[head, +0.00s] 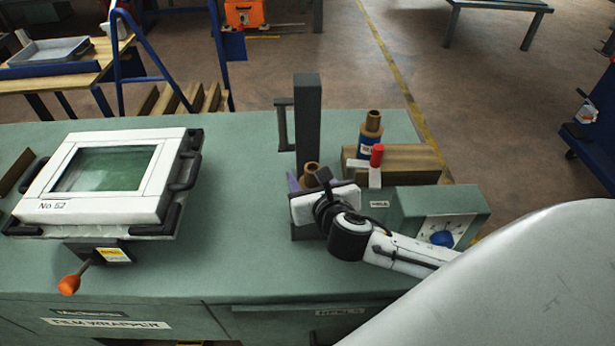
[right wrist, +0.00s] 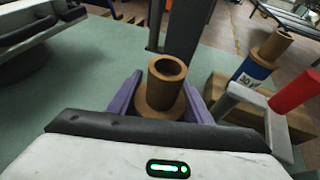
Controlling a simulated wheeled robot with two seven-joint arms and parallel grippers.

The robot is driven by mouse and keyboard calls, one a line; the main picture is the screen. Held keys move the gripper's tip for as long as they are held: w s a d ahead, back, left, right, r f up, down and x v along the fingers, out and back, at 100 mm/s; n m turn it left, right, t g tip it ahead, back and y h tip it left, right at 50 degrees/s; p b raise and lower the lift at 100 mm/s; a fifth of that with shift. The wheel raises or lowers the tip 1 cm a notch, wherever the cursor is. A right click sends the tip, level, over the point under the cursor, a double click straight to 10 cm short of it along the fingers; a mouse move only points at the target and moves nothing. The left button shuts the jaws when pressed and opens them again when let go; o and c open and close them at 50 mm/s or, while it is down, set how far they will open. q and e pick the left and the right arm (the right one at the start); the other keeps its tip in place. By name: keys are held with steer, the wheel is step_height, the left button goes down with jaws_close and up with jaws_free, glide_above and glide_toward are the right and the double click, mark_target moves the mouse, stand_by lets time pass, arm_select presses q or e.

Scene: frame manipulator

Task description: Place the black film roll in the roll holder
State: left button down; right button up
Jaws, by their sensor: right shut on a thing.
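My right gripper (head: 308,182) is over the middle of the green bench, in front of a dark upright post (head: 308,115). In the right wrist view, its two purple fingers (right wrist: 166,98) are shut on a roll with a brown core (right wrist: 168,70) and a brown flange below it. The core's top (head: 310,170) also shows in the head view. The roll's body is hidden, so I cannot see its colour. A dark base (head: 304,232) shows below the gripper; I cannot tell if the roll touches it. I cannot clearly identify the roll holder. My left gripper is out of view.
A blue roll with a brown core (head: 370,132) stands by a wooden block (head: 408,160). A red-capped part (head: 376,156) is close to my right gripper. A green control box (head: 435,208) is at right, a white framed panel (head: 105,180) at left.

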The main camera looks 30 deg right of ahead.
steer(key=shift+f, duration=0.1)
steer(key=o, duration=1.3)
steer(key=shift+c, duration=0.2)
steer(key=shift+s+r, duration=0.1)
steer(key=shift+r, duration=0.1)
steer(key=v, duration=1.1)
steer(key=shift+s+a+p, duration=0.2)
steer(key=shift+s+p, duration=0.15)
steer(key=shift+p, duration=0.1)
